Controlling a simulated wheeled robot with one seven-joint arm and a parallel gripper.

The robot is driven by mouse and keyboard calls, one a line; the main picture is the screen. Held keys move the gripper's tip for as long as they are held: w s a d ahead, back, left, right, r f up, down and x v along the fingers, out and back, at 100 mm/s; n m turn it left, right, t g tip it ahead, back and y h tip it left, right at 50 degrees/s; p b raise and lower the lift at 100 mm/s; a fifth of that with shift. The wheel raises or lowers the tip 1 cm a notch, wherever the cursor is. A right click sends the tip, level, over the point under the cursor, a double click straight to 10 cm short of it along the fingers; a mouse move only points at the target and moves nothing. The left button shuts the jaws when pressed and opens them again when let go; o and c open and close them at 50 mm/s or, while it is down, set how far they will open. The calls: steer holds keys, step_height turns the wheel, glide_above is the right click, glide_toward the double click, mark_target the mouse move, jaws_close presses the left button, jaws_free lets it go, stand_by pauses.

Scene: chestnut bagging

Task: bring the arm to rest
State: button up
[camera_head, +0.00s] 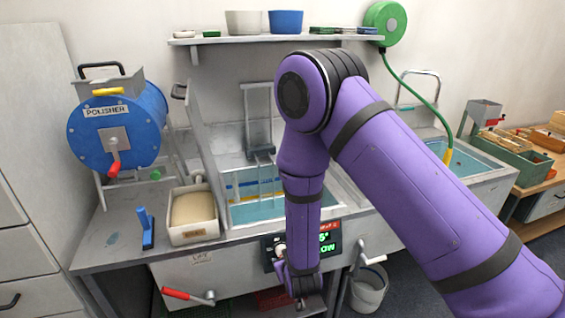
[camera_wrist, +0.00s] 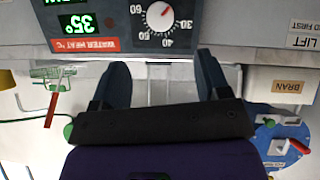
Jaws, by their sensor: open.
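My purple arm reaches in from the lower right of the head view, bends at a raised elbow and hangs down in front of the sink unit. My gripper (camera_head: 303,296) is at its lower end, low before the unit's front panel (camera_head: 230,268). In the wrist view, which looks upside down, the two dark fingers of my gripper (camera_wrist: 161,72) stand apart with nothing between them. I cannot tell whether the fingers touch the panel.
A blue polisher (camera_head: 118,130) and a bran box (camera_head: 194,214) stand at the left. A white bucket (camera_head: 368,288) stands on the floor. Water fills the basin (camera_head: 258,209).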

steer(key=d+r+m+g, duration=0.1)
steer(key=d+r, duration=0.3)
steer(key=r, duration=0.6)
steer(key=d+r+m+g, duration=0.1)
steer(key=d+r, duration=0.3)
steer(key=r, duration=0.7)
steer(key=d+r+g, duration=0.1)
steer(key=d+r, duration=0.3)
steer(key=r, duration=0.6)
steer(key=s+d+r, duration=0.4)
steer(key=s+d, duration=0.1)
steer(key=s, duration=0.3)
steer(key=s+d+r+m+g+h, duration=0.1)
steer(key=s+d+r, duration=0.4)
steer(key=s, duration=0.4)
steer(key=s+d+r+m+g, duration=0.1)
steer(key=s+d+r, duration=0.4)
steer(key=s, duration=0.4)
steer(key=shift+d+r+h, duration=0.2)
steer(key=shift+d+h, duration=0.15)
steer(key=shift+h, duration=0.05)
